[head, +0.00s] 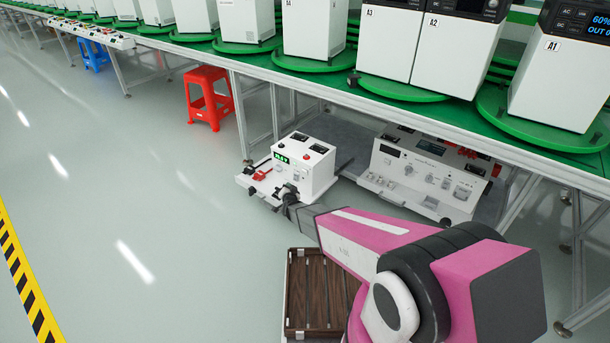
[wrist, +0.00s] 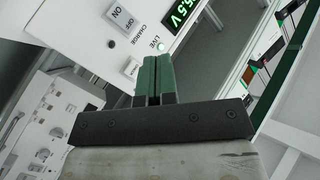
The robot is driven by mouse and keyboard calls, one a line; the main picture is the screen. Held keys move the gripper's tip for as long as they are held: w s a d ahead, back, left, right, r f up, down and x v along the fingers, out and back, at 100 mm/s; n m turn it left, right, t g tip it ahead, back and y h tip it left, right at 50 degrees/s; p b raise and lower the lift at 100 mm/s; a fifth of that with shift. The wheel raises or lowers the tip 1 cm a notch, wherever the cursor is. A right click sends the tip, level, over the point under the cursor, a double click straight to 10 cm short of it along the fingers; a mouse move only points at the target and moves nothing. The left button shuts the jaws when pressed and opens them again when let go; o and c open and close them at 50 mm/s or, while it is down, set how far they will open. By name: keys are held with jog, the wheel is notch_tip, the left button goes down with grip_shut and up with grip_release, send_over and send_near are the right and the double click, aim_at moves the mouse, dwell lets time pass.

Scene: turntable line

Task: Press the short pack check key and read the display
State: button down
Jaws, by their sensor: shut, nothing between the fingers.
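A white test box (head: 318,178) with a lit green display (head: 283,158) stands low by the line; the head view digits are too small to read. In the wrist view the display (wrist: 184,14) shows "5.5 V" at its visible end, with the rest cut off. A LIVE lamp (wrist: 161,46) glows green. An ON/OFF switch (wrist: 121,18) and a CHARGE label are beside it. A small white key (wrist: 131,67) with an unreadable legend lies just left of my gripper (wrist: 158,60). The gripper is shut and empty, its green fingertips over the panel; contact cannot be told.
A second white instrument panel (head: 420,170) stands right of the box, under the green-topped line (head: 440,108). White units such as A1 (head: 560,80) stand on turntables above. A red stool (head: 208,97) is at the back left.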

jog(key=w+d, duration=0.5)
jog(key=w, duration=0.2)
jog(key=shift+d, duration=0.2)
jog(key=shift+w, duration=0.1)
dwell(2.2)
jog(key=shift+w+d, duration=0.25)
jog(key=shift+w+d, duration=0.3)
jog(key=shift+w, duration=0.05)
dwell(1.0)
jog(key=shift+s+a, duration=0.55)
jog(key=shift+s, duration=0.15)
dwell(0.3)
jog(key=shift+s+a, duration=0.8)
jog(key=shift+s, duration=0.2)
jog(key=shift+s+a, duration=0.75)
jog(key=shift+s, duration=0.2)
